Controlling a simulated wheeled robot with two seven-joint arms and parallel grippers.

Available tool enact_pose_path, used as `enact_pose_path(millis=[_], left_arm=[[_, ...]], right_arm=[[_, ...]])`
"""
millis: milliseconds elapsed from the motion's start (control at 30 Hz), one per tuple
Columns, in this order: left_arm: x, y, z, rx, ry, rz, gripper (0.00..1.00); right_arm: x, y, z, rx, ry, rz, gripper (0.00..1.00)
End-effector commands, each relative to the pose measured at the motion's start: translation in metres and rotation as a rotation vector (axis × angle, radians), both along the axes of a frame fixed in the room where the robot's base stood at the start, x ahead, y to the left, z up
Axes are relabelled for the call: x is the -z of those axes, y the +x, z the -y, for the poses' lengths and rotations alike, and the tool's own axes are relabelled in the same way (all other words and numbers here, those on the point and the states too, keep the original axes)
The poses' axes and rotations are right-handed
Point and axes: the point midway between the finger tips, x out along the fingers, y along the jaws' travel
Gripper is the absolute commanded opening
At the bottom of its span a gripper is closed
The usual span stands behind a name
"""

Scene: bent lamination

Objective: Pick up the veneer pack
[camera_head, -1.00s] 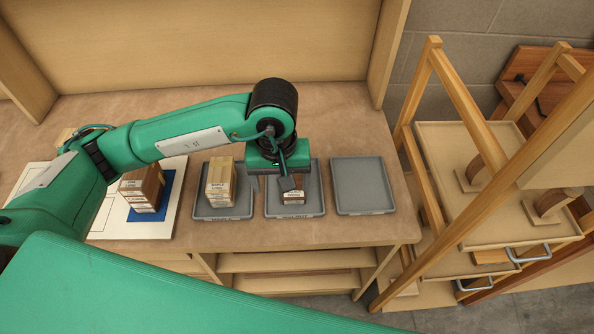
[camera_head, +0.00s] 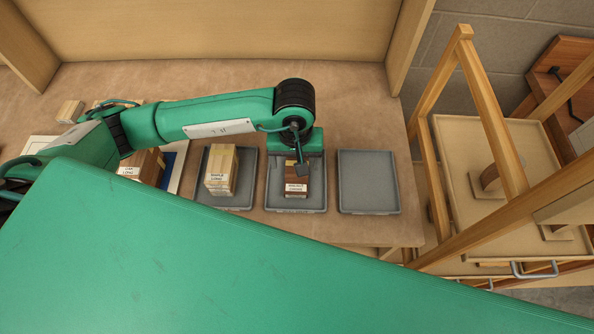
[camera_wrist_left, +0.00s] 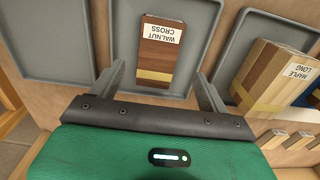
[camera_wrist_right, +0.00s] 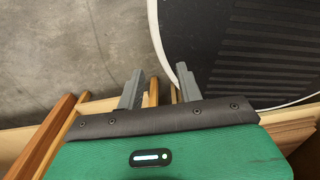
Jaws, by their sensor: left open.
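The walnut cross veneer pack (camera_head: 296,181) is a small brown striped block with a white label, in the middle grey tray (camera_head: 270,200). In the left wrist view the pack (camera_wrist_left: 158,57) lies between the spread fingers of my left gripper (camera_wrist_left: 158,72), with its label at the far end. The gripper is open, with a gap on each side of the pack; finger height against it is unclear. In the head view my left gripper (camera_head: 299,160) partly covers the pack. My right gripper (camera_wrist_right: 160,70) is open and empty, away from the bench.
A taller maple long pack (camera_head: 221,172) stands in the tray to the left. The right tray (camera_head: 368,182) is empty. A wooden rack with shelves (camera_head: 470,150) stands right of the bench. A green link hides the lower head view. Bare floor (camera_wrist_right: 60,50) shows in the right wrist view.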

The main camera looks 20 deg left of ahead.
Motion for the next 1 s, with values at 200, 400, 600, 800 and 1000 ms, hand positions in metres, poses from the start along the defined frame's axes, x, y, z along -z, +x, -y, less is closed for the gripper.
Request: enact_pose_path(millis=[200,400,600,800,1000], left_arm=[[0.011,0.000,0.001,0.000,-0.001,-0.002,0.78],[0.033,0.003,0.003,0.000,0.000,-0.004,0.78],[0.056,0.003,0.002,0.001,0.000,-0.002,0.78],[0.059,0.004,0.002,0.002,-0.001,0.001,0.78],[0.059,0.004,0.002,0.002,-0.001,0.001,0.51]], right_arm=[[-0.009,0.020,0.001,-0.001,-0.001,0.025,0.36],[-0.028,0.022,0.001,-0.001,0.000,0.028,0.36],[-0.032,0.017,0.001,0.000,0.000,0.022,0.36],[-0.031,0.014,0.001,0.000,0.000,0.018,0.36],[-0.031,0.014,-0.001,0.001,0.002,0.018,0.36]])
